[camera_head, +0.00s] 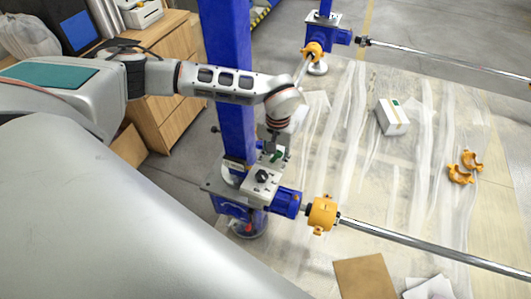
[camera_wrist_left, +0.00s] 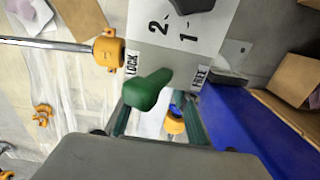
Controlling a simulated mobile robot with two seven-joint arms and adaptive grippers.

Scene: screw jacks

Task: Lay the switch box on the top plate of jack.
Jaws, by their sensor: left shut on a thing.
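The switch box (camera_head: 259,190) is light grey, with a black knob and a green lever. In the left wrist view its face (camera_wrist_left: 205,40) shows the marks 1, 2, LOCK and FREE. My left gripper (camera_head: 272,141) is shut on the box's end near the green lever; its fingers also show in the left wrist view (camera_wrist_left: 157,112). The near blue jack (camera_head: 232,207) has a grey top plate (camera_head: 213,187) beside a blue column. The box is over this plate; I cannot tell whether it touches. My right gripper is not in view.
A blue column (camera_head: 228,45) stands close beside my left arm. An orange coupling (camera_head: 322,213) and steel shaft (camera_head: 430,248) run right from the jack. A second jack (camera_head: 322,35) stands behind. A white box (camera_head: 392,116) and orange coupling halves (camera_head: 463,170) lie on the sheeted floor.

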